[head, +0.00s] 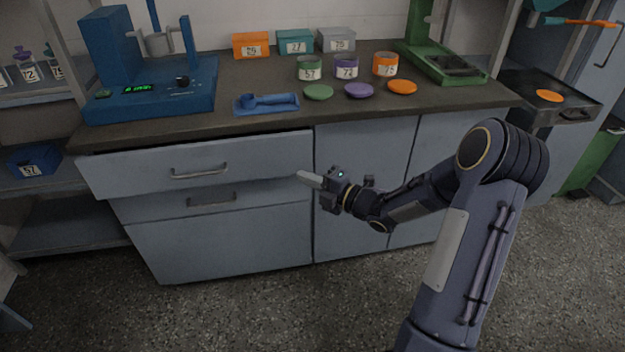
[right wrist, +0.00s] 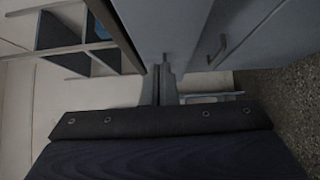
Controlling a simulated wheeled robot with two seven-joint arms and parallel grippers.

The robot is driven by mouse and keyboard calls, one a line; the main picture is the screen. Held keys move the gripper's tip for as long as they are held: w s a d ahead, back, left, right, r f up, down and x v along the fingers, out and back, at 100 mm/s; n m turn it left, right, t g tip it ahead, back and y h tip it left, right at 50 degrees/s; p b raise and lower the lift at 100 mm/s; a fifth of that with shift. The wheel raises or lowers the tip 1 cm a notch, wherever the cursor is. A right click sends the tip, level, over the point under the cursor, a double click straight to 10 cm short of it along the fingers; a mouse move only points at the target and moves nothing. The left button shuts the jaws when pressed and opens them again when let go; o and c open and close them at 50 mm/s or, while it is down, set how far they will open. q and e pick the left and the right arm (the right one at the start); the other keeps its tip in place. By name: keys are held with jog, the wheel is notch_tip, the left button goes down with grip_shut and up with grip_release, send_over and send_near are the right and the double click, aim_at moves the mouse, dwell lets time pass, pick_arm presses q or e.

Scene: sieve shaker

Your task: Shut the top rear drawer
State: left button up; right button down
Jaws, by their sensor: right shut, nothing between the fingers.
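The top drawer (head: 130,173) is a wide grey-blue front with a bar handle, under the left part of the worktop in the head view. It stands pulled out, with a dark gap above it and its front ahead of the drawer below. My right gripper (head: 303,178) is shut and empty, beside the right end of this front. In the right wrist view its fingertips (right wrist: 165,70) lie close to grey panels; I cannot tell whether they touch. My left gripper is not in view.
The lower drawer (head: 150,208) sits further in. The worktop (head: 270,88) carries a blue machine (head: 150,95), several jars and lids, and a green stand (head: 440,62). An open rack (head: 65,200) stands at left. The floor in front is clear.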

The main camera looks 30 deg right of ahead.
jog(key=w, duration=0.2)
jog(key=w+a, duration=0.1)
jog(key=w, duration=0.5)
jog(key=shift+w+a+b, duration=0.25)
jog(key=shift+a+b, duration=0.1)
jog(key=shift+w+d, duration=0.1)
jog(key=shift+w, duration=0.3)
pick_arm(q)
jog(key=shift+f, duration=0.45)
